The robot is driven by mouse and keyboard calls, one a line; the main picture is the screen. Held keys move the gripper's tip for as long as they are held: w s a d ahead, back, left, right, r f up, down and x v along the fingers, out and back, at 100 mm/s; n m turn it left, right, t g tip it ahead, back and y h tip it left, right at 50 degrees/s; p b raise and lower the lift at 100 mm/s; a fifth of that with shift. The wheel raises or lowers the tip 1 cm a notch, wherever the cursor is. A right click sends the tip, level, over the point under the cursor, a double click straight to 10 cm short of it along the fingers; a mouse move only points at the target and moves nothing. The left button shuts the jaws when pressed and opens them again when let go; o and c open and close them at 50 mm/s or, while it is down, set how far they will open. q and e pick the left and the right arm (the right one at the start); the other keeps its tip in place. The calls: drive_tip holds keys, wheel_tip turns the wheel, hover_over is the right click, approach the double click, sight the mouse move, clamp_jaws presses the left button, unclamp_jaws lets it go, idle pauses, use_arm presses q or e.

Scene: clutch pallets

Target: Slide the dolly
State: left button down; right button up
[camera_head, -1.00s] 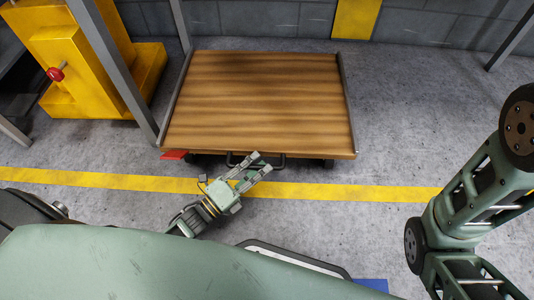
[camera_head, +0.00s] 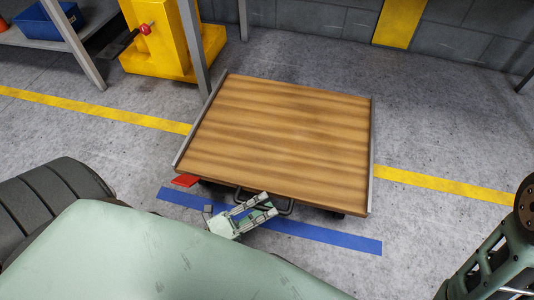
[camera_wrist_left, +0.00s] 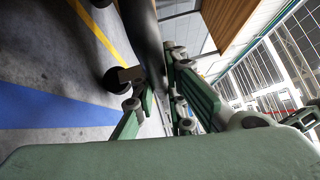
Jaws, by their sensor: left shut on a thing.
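The dolly (camera_head: 280,135) has a flat brown wooden deck with grey rails on its left and right sides. It stands across the yellow floor line, its front edge near a blue floor strip. A dark handle (camera_head: 288,209) sticks out low at its front. My left gripper (camera_head: 266,204) is at this handle and shut on it. In the left wrist view the gripper fingers (camera_wrist_left: 163,108) are close to a dark bar, with the deck's edge (camera_wrist_left: 228,22) above right. Their exact contact is partly hidden. My right arm shows at the right edge, but its gripper is out of view.
The blue strip (camera_head: 320,236) lies on the concrete just before the dolly. A yellow machine (camera_head: 165,40) with a red knob and grey posts (camera_head: 194,50) stand behind left. A shelf with a blue bin (camera_head: 48,19) is at far left. Floor right of the dolly is clear.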

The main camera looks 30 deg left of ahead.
use_arm(q)
drive_tip(key=shift+s+d+f, duration=0.1)
drive_tip(key=shift+s+d, duration=0.05)
drive_tip(key=shift+s, duration=0.5)
drive_tip(key=shift+s+d, duration=0.15)
drive_tip(key=shift+s, duration=0.5)
drive_tip(key=c, duration=1.8)
unclamp_jaws()
drive_tip(key=shift+o, duration=0.2)
drive_tip(key=v, duration=1.2)
